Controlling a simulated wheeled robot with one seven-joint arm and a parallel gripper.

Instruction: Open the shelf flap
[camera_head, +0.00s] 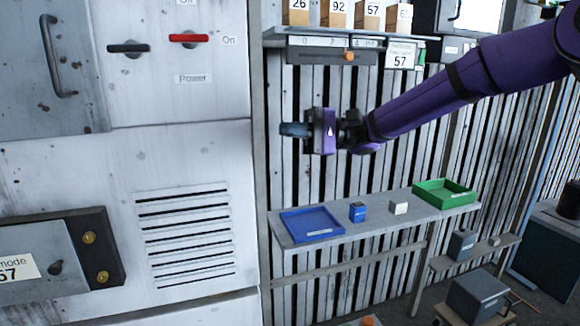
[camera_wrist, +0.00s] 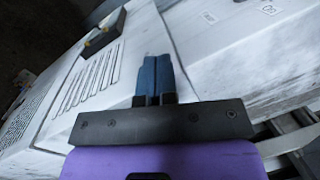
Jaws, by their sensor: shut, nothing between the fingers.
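The shelf flap appears to be the narrow grey panel (camera_head: 318,55) hanging under the front of the upper shelf (camera_head: 275,37), with a small orange knob (camera_head: 348,56) on it. Its face looks upright. My gripper (camera_head: 284,129) is below and left of the flap, apart from it, pointing left toward the white cabinet. In the wrist view its blue fingers (camera_wrist: 157,62) are together with nothing between them. The flap is not recognisable in the wrist view.
The white cabinet (camera_head: 190,130) with black and red switches stands at left. Numbered boxes (camera_head: 334,14) stand on the upper shelf. A lower bench (camera_head: 375,227) holds a blue tray (camera_head: 312,238), small boxes and a green tray (camera_head: 443,203). Air around my gripper looks free.

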